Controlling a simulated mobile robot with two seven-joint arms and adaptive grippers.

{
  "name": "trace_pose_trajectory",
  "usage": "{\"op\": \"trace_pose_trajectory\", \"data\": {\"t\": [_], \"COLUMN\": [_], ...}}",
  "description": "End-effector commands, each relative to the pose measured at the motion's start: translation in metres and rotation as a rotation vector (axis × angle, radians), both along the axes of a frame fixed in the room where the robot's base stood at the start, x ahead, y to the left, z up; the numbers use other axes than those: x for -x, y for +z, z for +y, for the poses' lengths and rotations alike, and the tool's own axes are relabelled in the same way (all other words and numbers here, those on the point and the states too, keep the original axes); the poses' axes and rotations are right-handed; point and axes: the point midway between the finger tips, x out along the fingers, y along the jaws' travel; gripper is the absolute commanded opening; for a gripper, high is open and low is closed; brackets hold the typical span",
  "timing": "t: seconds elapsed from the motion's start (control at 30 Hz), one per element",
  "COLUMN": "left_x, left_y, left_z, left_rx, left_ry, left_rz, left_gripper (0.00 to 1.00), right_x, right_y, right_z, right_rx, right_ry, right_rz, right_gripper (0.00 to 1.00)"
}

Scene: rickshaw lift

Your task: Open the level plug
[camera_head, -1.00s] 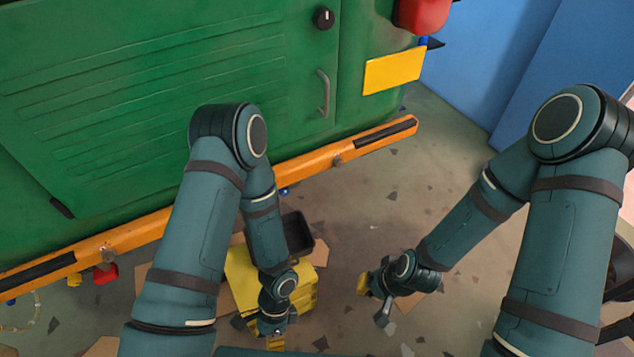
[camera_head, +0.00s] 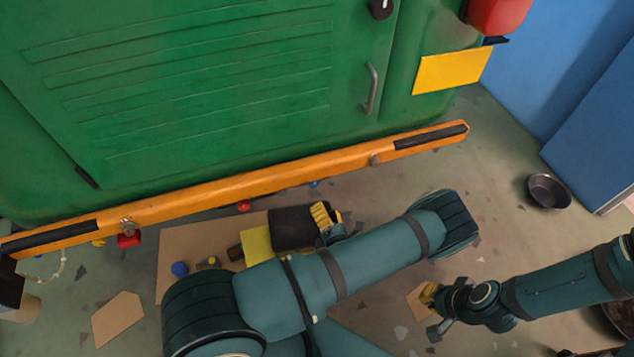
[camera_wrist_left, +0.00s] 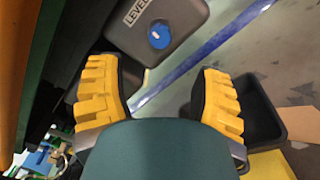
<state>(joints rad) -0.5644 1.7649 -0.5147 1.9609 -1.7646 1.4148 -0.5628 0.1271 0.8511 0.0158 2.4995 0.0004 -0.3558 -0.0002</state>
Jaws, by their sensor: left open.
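The level plug is a round blue cap (camera_wrist_left: 160,34) on a grey housing (camera_wrist_left: 180,15) in the left wrist view, beside a label reading LEVEL. My left gripper (camera_wrist_left: 160,72) is open, its yellow ribbed fingers on either side below the cap, with nothing between them and apart from the cap. In the head view my left gripper (camera_head: 325,216) is low in front of the green vehicle (camera_head: 200,80), by a black tray (camera_head: 292,230). The housing cannot be made out there. My right gripper (camera_head: 436,302) is low to the right; its opening is unclear.
An orange bumper (camera_head: 250,184) crosses the vehicle's lower edge above my left gripper. Cardboard (camera_head: 190,245) with small coloured pieces lies on the floor, beside a yellow box (camera_head: 257,242). A dark bowl (camera_head: 549,191) stands by the blue wall (camera_head: 560,70). Floor between tray and bowl is mostly clear.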

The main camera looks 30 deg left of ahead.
Motion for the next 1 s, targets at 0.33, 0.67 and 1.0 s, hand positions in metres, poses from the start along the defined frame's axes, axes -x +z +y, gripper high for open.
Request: {"op": "trace_pose_trajectory", "data": {"t": [0.33,0.67,1.0], "left_x": [-0.044,-0.066,-0.067], "left_y": [-0.001,0.0,0.0], "left_z": [0.053,0.078,0.08], "left_rx": [0.003,0.002,0.002], "left_ry": [0.006,0.005,0.004], "left_rz": [-0.003,-0.001,-0.001], "left_gripper": [0.66,0.66,0.64], "right_x": [-0.003,-0.004,-0.004], "right_y": [-0.012,-0.017,-0.017], "right_z": [0.0,-0.001,-0.001], "right_rx": [0.002,0.002,0.002], "right_ry": [-0.002,-0.002,-0.002], "right_rz": [-0.005,-0.009,-0.009], "right_gripper": [0.0,0.0,0.0]}}
